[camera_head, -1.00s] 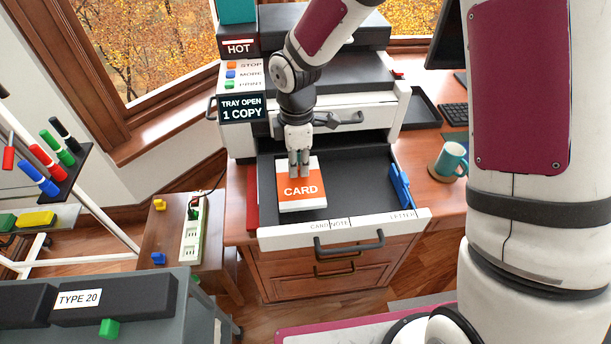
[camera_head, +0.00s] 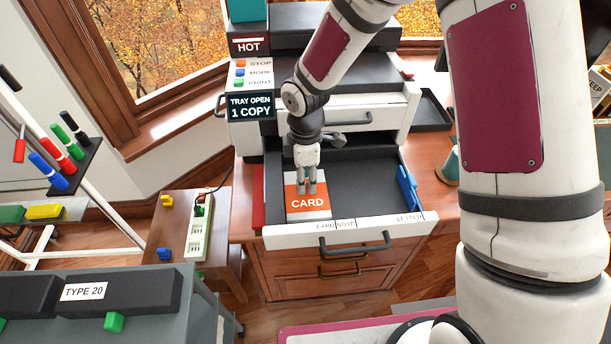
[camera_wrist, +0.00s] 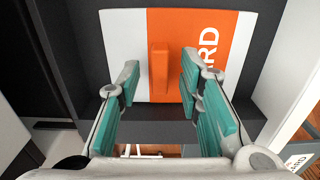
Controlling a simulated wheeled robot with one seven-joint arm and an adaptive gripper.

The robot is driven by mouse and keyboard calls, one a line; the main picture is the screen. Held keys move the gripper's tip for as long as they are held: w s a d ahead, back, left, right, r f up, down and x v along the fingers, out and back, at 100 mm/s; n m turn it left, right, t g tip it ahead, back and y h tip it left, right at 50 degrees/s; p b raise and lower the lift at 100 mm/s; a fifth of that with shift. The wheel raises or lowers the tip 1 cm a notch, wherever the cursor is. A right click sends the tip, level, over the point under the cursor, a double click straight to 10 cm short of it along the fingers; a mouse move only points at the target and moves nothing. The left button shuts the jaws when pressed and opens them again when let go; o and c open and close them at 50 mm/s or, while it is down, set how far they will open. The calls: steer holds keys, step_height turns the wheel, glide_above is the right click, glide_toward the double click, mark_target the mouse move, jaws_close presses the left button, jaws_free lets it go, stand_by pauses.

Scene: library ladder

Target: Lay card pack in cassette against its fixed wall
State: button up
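The card pack (camera_head: 308,208), white with an orange "CARD" band, lies flat in the front left of the open cassette (camera_head: 290,238). It also shows in the wrist view (camera_wrist: 120,42), with an upright orange tab (camera_wrist: 159,72). My gripper (camera_head: 307,188) is low over the pack. In the wrist view its teal-padded fingers (camera_wrist: 158,85) stand apart on either side of the tab, with gaps visible. The pack lies close to the cassette's dark left wall (camera_head: 274,195); I cannot tell whether they touch. The fingers partly hide the pack in the head view.
A blue guide (camera_head: 407,188) stands at the cassette's right side, with free dark floor between it and the pack. The printer body (camera_head: 345,112) rises behind. A side table with a power strip (camera_head: 198,235) is at left, and a teal mug (camera_head: 453,163) at right.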

mark_target(306, 180)
steer(key=shift+r, duration=0.15)
step_height(306, 180, up, 12)
steer(key=s+d+r+m+t+h, duration=0.1)
steer(key=s+d+r+m, duration=0.35)
steer(key=r, duration=0.25)
steer(key=s+d+r+m+t, duration=0.1)
steer(key=s+d+r+m, duration=0.3)
steer(key=s+d+r, duration=0.15)
steer(key=s+d+r+m+t, duration=0.1)
steer(key=s+d+r+m, duration=0.1)
steer(key=s+m, duration=0.2)
steer(key=s+d+r+m+t+y, duration=0.1)
steer(key=s+d+r+m, duration=0.1)
steer(key=s+m, duration=0.3)
steer(key=s, duration=0.4)
steer(key=shift+s+d+r, duration=0.3)
steer(key=shift+r, duration=0.05)
steer(key=shift+m, duration=0.25)
